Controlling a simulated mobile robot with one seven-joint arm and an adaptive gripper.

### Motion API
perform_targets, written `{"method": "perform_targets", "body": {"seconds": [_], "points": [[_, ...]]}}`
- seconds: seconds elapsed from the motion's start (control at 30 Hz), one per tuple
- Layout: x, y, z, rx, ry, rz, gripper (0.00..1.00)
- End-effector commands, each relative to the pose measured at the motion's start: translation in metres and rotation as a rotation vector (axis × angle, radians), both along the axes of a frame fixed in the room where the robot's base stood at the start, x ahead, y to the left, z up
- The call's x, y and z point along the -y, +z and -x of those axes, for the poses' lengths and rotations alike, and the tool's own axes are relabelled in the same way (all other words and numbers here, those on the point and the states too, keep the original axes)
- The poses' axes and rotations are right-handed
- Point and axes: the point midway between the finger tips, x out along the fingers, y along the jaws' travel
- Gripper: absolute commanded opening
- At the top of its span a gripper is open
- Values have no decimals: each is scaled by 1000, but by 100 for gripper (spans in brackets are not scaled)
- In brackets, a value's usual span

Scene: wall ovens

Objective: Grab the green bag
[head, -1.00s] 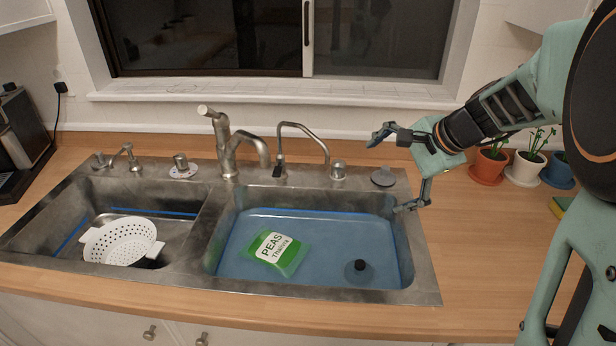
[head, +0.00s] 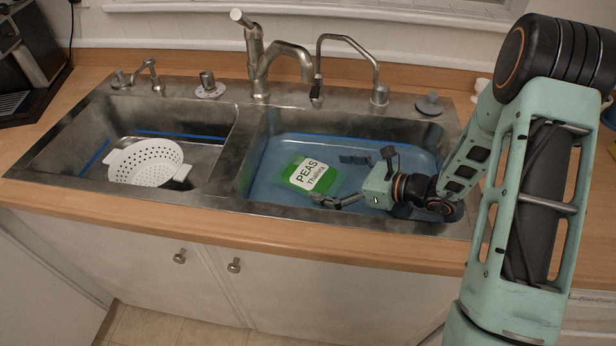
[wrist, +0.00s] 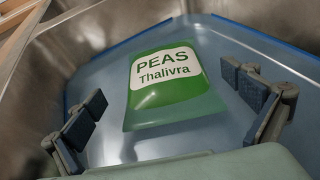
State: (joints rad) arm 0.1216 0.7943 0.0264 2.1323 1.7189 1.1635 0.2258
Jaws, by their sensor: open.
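The green bag (head: 309,176), labelled "PEAS Thalivra", lies in the right sink basin, which has a blue bottom. In the wrist view the green bag (wrist: 168,82) lies ahead of my gripper, between the lines of its two fingers. My gripper (head: 345,180) is inside the right basin, just right of the bag, with its fingers spread toward it. In the wrist view my gripper (wrist: 170,108) is open and empty, with one finger at the lower left and one at the right. Whether a fingertip touches the bag I cannot tell.
The left basin holds a white colander (head: 146,163). A tall faucet (head: 262,60) and a thinner curved tap (head: 320,70) stand behind the basins. The basin's steel walls surround my gripper. The wooden counter (head: 130,216) in front is clear.

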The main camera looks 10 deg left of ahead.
Motion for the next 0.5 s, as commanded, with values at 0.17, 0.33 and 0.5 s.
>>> {"method": "perform_targets", "body": {"seconds": [0.17, 0.33, 0.5], "points": [[-12, -5, -4, 0, 1, 1, 100], [-33, -12, -13, 1, 6, 1, 100], [-51, -20, -22, 2, 2, 3, 100]]}}
